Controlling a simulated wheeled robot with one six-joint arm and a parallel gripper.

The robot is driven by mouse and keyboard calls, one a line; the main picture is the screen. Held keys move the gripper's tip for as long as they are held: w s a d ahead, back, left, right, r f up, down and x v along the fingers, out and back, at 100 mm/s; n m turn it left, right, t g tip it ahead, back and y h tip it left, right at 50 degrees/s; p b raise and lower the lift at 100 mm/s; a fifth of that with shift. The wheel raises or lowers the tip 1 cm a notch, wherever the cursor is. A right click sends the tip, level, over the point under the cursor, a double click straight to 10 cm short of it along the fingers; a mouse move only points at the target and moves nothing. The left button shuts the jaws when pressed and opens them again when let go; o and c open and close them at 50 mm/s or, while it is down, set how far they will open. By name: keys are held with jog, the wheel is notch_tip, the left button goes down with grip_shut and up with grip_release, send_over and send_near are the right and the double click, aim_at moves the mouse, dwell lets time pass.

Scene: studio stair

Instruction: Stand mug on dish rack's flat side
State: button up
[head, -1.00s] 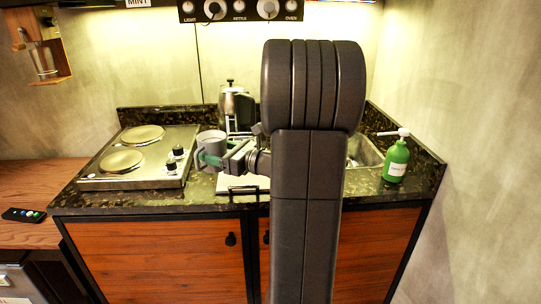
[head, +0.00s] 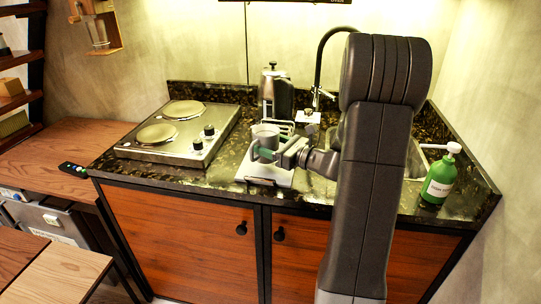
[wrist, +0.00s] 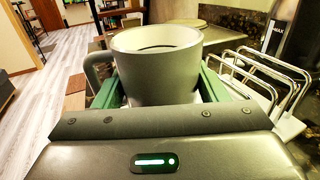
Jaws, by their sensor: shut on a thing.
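The grey mug (head: 265,136) is upright in my gripper (head: 268,153), which is shut on it; its handle points left in the wrist view. The mug (wrist: 157,62) fills the middle of the wrist view between the green finger pads of my gripper (wrist: 160,95). The dish rack (head: 280,177) is a white tray with wire loops, on the dark counter. In the head view the mug appears over the rack's flat part. In the wrist view the rack's wire loops (wrist: 262,75) stand to the right of the mug. Whether the mug's base touches the tray is hidden.
A two-plate hob (head: 180,132) is left of the rack. A steel kettle (head: 276,92) stands behind it. The sink and black tap (head: 320,70) are behind my arm. A green soap bottle (head: 438,178) stands at the right counter edge.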

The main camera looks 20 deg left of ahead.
jog(key=shift+f, duration=1.7)
jog(key=shift+f, duration=0.15)
jog(key=o, duration=1.3)
jog(key=d, duration=0.4)
jog(key=s+d, duration=0.1)
jog(key=d, duration=0.3)
jog(key=s+d+b, duration=0.1)
jog(key=d, duration=0.3)
